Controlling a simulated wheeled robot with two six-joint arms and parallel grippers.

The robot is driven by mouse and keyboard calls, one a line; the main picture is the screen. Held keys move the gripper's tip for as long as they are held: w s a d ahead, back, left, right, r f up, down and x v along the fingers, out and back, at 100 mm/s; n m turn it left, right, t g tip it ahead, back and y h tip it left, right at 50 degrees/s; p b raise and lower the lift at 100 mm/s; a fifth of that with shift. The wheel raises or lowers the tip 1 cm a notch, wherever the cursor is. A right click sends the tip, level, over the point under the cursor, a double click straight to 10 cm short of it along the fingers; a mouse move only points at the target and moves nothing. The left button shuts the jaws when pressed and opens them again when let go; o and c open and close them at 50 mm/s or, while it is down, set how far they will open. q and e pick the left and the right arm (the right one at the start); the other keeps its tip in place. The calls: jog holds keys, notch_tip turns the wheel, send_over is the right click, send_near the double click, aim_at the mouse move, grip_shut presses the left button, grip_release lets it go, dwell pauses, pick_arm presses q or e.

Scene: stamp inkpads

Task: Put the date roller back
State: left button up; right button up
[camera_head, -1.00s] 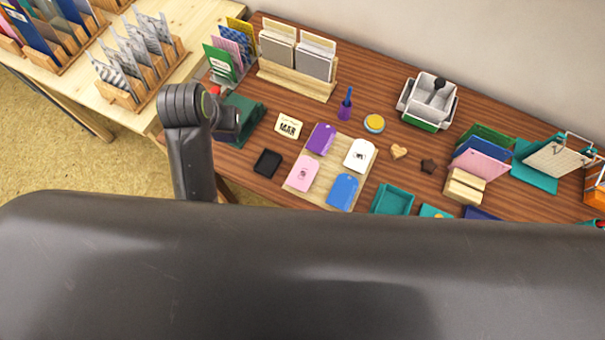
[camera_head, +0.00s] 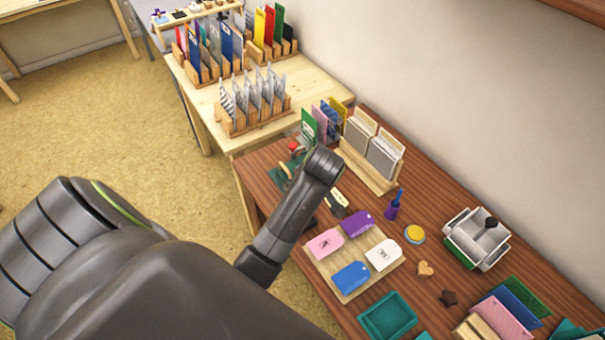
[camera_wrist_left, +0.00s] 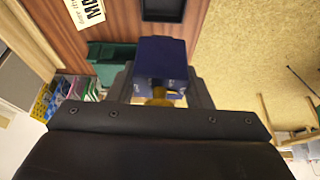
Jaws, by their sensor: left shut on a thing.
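In the left wrist view my left gripper (camera_wrist_left: 160,84) is shut on a dark blue block with a brass-coloured part, which looks like the date roller (camera_wrist_left: 162,58). A dark green box or stand (camera_wrist_left: 108,52) sits just left of the held block there. A green stand with a red knob also shows at the desk's left end in the head view (camera_head: 291,160). In the head view my arm crosses that end of the desk, and the held block cannot be made out. My right gripper is not in view.
A date card (camera_wrist_left: 85,10) and a black pad (camera_wrist_left: 161,9) lie on the desk near the held block. A wooden board (camera_head: 349,292) with several coloured tags, a purple stamp (camera_head: 394,207) and a yellow-topped tin (camera_head: 414,234) stand further right. Card racks line the back.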

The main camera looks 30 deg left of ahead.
pick_arm(q)
notch_tip(320, 180, down, 6)
jog(key=shift+r, duration=0.1)
jog(key=shift+f+p, duration=0.3)
jog(key=shift+f, duration=1.8)
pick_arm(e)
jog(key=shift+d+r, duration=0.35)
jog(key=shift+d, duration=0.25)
pick_arm(q)
jog(key=shift+f, duration=0.15)
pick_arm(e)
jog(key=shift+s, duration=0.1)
pick_arm(q)
jog(key=o, duration=1.1)
jog(key=shift+c, duration=0.2)
jog(key=shift+r, duration=0.25)
jog(key=v, duration=1.2)
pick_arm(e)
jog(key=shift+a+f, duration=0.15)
